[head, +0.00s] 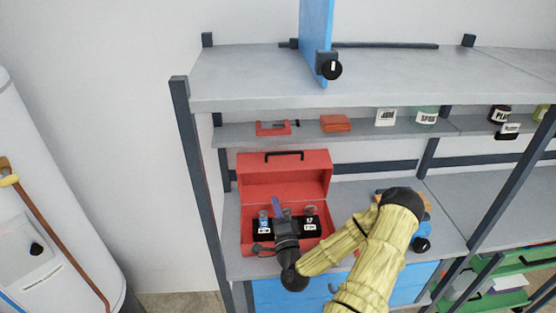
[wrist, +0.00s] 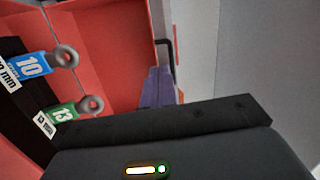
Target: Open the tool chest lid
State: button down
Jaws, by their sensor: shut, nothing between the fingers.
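The red tool chest (head: 246,228) stands on the middle shelf. Its lid (head: 284,177) is raised and stands up at the back, with a black handle (head: 284,156) at its top edge. My gripper (head: 275,203) is over the open chest, in front of the raised lid, with its purple fingers shut and empty. In the wrist view the fingers (wrist: 156,86) are close to the red lid (wrist: 110,40); I cannot tell if they touch it. My wrist hides part of the chest's front.
Tagged items, a blue-tagged one (head: 263,222) among them, sit inside the chest. A shelf above (head: 260,75) holds a blue panel (head: 316,30). A narrow shelf behind holds a red clamp (head: 273,128) and an orange box (head: 336,123). A dark post (head: 187,150) stands left.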

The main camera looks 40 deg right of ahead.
aim_at(284, 170)
jog(key=s+d+m+h, duration=0.2)
jog(key=m+h, duration=0.1)
jog(key=shift+d+r+g, duration=0.4)
jog(key=p+x, duration=0.2)
jog(key=x, duration=0.2)
jog(key=p+x, duration=0.2)
jog(key=x, duration=0.2)
jog(key=p+x, duration=0.3)
jog(key=x, duration=0.2)
jog(key=shift+a+r, duration=0.1)
jog(key=shift+r, duration=0.2)
jog(key=shift+w+d+r, duration=0.1)
jog(key=shift+w+d, duration=0.1)
jog(key=shift+w, duration=0.05)
jog(key=shift+w+d, duration=0.15)
jog(key=shift+d, duration=0.1)
